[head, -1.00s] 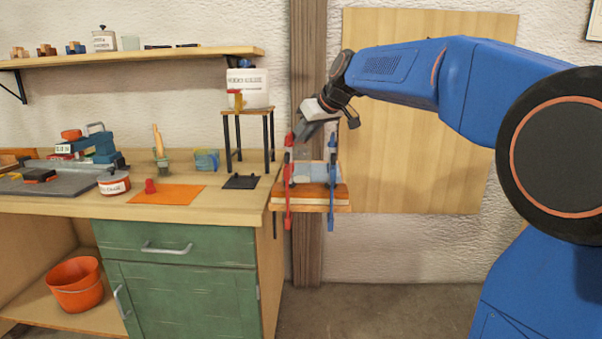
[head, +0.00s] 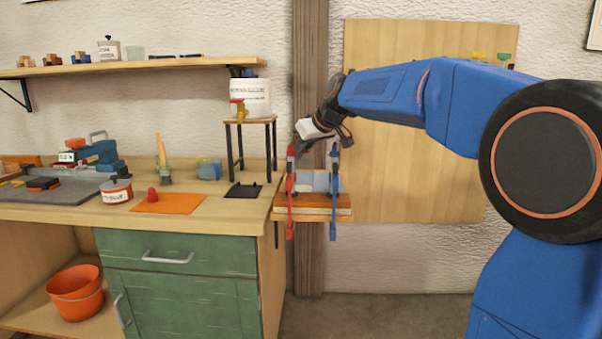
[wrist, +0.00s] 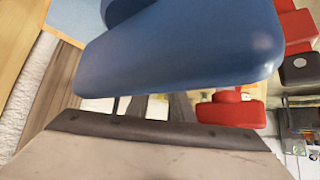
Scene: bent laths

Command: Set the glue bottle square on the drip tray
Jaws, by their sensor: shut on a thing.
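A large white container with a label (head: 250,98) stands on a small stool; its writing is too small to read, so I cannot tell if it is the glue bottle. A small yellow-and-red item (head: 238,110) is in front of it. A flat black tray (head: 243,190), probably the drip tray, lies bare on the bench beside the stool. My gripper (head: 321,138) is right of these, at the top of the blue clamp (head: 334,186), and appears shut on it. The blue clamp fills much of the wrist view (wrist: 180,50), hiding the fingertips.
A red clamp (head: 290,200) stands left of the blue one, both on the board stack (head: 312,206) at the bench's right end. An orange mat (head: 170,203), a labelled pot (head: 116,192) and a brush holder (head: 164,175) are on the bench. The stool (head: 250,121) rises behind the tray.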

